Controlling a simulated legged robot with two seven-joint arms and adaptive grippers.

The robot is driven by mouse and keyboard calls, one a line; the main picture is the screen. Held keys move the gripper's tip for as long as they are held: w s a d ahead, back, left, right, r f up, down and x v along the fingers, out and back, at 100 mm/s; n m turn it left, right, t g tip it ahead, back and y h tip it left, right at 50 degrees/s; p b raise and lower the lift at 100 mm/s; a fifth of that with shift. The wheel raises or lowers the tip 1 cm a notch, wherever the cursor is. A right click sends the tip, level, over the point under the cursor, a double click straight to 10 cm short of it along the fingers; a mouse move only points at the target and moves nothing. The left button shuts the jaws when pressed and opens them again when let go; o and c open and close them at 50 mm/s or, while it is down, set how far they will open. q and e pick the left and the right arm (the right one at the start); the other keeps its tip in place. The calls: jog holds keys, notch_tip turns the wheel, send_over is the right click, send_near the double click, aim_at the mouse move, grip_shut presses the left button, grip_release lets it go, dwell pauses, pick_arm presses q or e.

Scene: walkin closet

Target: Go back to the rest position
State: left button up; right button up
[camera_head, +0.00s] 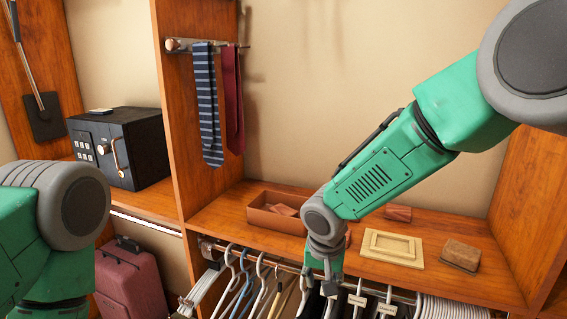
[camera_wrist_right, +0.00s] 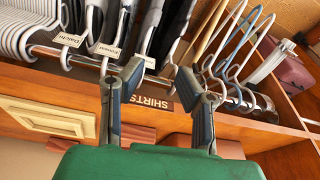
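My right arm reaches in from the upper right of the head view. Its gripper (camera_head: 324,287) points down in front of the hanging rail, below the shelf's front edge. In the right wrist view the two fingers of this gripper (camera_wrist_right: 158,80) stand apart, with nothing held between them. The rail (camera_wrist_right: 150,75) and a "SHIRTS" label (camera_wrist_right: 152,102) show behind the gap. Whether a finger touches a hanger I cannot tell. My left arm shows only at the left edge of the head view; its gripper is out of sight.
The shelf holds an open brown box (camera_head: 275,222), a pale frame-like tray (camera_head: 391,248) and a brown block (camera_head: 461,254). Several hangers (camera_head: 262,280) fill the rail. A black safe (camera_head: 140,145), ties (camera_head: 207,105) and a red suitcase (camera_head: 130,283) are at left.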

jog(key=s+d+f+n+g+y+b, duration=0.1)
jog(key=s+d+f+b, duration=0.2)
jog(key=s+f, duration=0.45)
jog(key=s+d+f+y+b, duration=0.1)
jog(key=s+d+f+b, duration=0.3)
jog(key=f, duration=0.7)
jog(key=s+d+f+n+g+b, duration=0.1)
jog(key=s+f+b, duration=0.1)
jog(key=s+f, duration=0.7)
jog(key=s+d+f+b, duration=0.3)
jog(key=s+d+f, duration=0.1)
jog(key=s+d, duration=0.2)
jog(key=s+d+f+n+h+b, duration=0.1)
jog(key=s+d+f+b, duration=0.2)
jog(key=s, duration=0.6)
jog(key=d+f, duration=0.2)
jog(key=d, duration=0.1)
jog(key=shift+s+f+h+b, duration=0.15)
jog(key=shift+s+h+b, duration=0.05)
jog(key=shift+h+b, duration=0.1)
